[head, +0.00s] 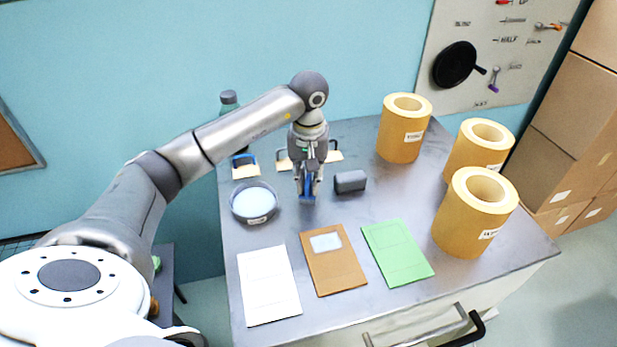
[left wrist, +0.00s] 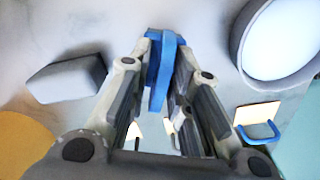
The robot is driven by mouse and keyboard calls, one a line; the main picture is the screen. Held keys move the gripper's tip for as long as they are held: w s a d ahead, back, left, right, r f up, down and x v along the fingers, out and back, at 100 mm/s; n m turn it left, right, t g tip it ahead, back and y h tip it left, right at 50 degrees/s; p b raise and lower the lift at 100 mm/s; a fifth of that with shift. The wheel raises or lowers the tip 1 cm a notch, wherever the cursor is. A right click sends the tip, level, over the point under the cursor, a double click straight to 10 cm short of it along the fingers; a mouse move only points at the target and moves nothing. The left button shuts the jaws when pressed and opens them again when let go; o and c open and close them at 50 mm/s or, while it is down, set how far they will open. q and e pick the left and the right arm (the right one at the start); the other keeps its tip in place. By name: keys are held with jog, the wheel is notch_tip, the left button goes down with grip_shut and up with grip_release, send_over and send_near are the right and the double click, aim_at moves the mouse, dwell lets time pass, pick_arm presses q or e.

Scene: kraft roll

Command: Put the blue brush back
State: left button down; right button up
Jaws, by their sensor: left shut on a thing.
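My left gripper (head: 308,192) points down over the middle of the grey table, behind the brown sheet. It is shut on the blue brush (left wrist: 165,62), which shows between the two fingers in the left wrist view. In the head view only a narrow blue part of the brush shows, close above the tabletop; I cannot tell whether it touches. At the back left of the table is a tan piece with a blue bracket (head: 244,167), also seen in the left wrist view (left wrist: 260,122). Other tan pieces (head: 334,156) lie behind the gripper, partly hidden. My right gripper is out of view.
A round dish (head: 254,203) stands left of the gripper and a dark grey block (head: 350,181) right of it. White (head: 268,286), brown (head: 336,275) and green (head: 397,252) sheets lie in front. Large kraft rolls (head: 475,212) fill the right side.

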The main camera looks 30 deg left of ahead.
aim_at(308, 177)
pick_arm(q)
jog(key=shift+f, duration=0.2)
jog(key=c, duration=1.3)
grip_release()
jog(key=shift+r, duration=0.1)
jog(key=shift+r, duration=0.5)
notch_tip(308, 177, up, 9)
jog(key=shift+r+b, duration=0.15)
jog(key=shift+b, duration=0.8)
jog(key=shift+r, duration=1)
